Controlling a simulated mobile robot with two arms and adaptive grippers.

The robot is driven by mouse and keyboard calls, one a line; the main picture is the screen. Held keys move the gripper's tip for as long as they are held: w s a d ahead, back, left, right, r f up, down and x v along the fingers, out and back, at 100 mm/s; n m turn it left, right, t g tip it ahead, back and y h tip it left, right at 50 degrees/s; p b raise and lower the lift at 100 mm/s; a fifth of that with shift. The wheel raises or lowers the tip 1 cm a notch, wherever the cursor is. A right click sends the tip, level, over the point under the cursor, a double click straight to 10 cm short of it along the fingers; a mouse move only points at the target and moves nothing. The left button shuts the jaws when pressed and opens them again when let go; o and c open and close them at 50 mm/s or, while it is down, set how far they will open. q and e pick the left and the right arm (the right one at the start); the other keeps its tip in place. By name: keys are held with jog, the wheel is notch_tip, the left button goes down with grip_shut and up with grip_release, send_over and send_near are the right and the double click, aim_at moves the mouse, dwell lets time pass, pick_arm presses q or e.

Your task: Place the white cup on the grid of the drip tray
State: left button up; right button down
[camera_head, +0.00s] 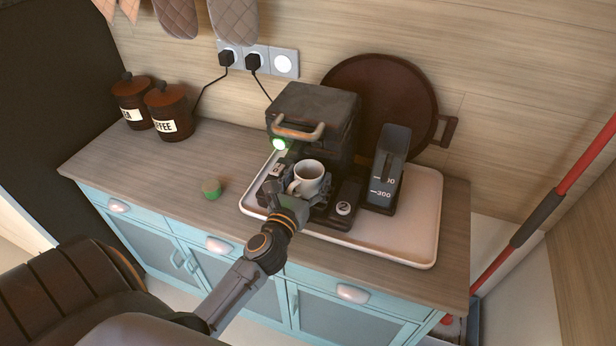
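The white cup (309,177) is upright at the front of the dark coffee machine (313,112), with its handle toward the left front. My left gripper (300,197) is at the near side of the cup, its dark fingers close to the cup's lower part. I cannot tell whether the fingers are closed on the cup. The drip tray and its grid are hidden behind the gripper and cup, so I cannot tell whether the cup touches the grid. My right gripper is not in view.
The machine stands on a pale tray (408,243) on the wooden counter (130,169). A dark container (388,165) marked 300 stands right of the cup. A round brown tray (380,85) leans behind.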

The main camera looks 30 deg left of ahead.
pick_arm(q)
jog(key=shift+o, duration=0.6)
jog(key=shift+r, duration=0.15)
jog(key=b+v, duration=0.3)
jog(key=v, duration=0.9)
jog(key=shift+d, duration=0.1)
